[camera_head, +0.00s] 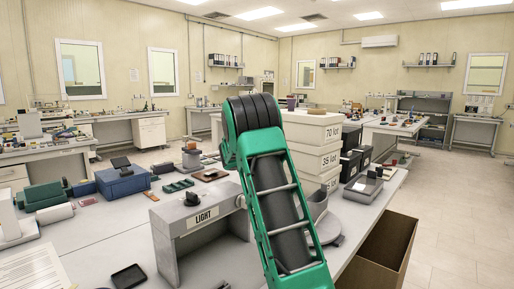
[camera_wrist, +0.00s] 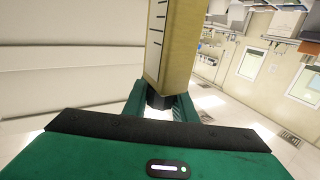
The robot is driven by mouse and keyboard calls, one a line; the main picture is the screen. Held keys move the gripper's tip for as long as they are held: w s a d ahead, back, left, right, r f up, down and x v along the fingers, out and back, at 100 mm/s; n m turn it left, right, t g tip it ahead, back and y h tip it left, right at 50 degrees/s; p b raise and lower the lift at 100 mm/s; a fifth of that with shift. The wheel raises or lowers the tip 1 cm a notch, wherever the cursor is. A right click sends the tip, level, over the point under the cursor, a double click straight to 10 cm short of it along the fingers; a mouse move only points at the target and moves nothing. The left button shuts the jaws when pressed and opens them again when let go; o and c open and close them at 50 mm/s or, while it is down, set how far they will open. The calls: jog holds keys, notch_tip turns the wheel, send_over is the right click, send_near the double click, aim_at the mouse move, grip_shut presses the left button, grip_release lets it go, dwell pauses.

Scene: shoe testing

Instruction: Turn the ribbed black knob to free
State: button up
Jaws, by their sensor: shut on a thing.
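In the wrist view, my gripper (camera_wrist: 160,104) has its two green fingers on either side of a small black knob (camera_wrist: 156,100). It is shut on the knob, which sits at the near end of a yellowish post (camera_wrist: 177,50) with dark scale marks on one face. The fingers and gripper body hide part of the knob, and its ribs and turned position cannot be made out. In the head view, my green arm hides the gripper, the post and the knob.
A grey box marked LIGHT (camera_head: 204,214) stands on the table left of my arm. White boxes marked 70 lot and 35 lot (camera_head: 312,130) are stacked behind it. An open brown bin (camera_head: 385,255) stands at the table's right edge.

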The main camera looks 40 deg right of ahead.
jog(key=shift+w+a, duration=0.1)
jog(key=shift+w, duration=0.05)
jog(key=o, duration=1)
jog(key=shift+o, duration=0.2)
jog(key=v, duration=1)
jog(key=shift+s+a, duration=0.25)
jog(key=shift+a, duration=0.05)
jog(key=shift+s, duration=0.1)
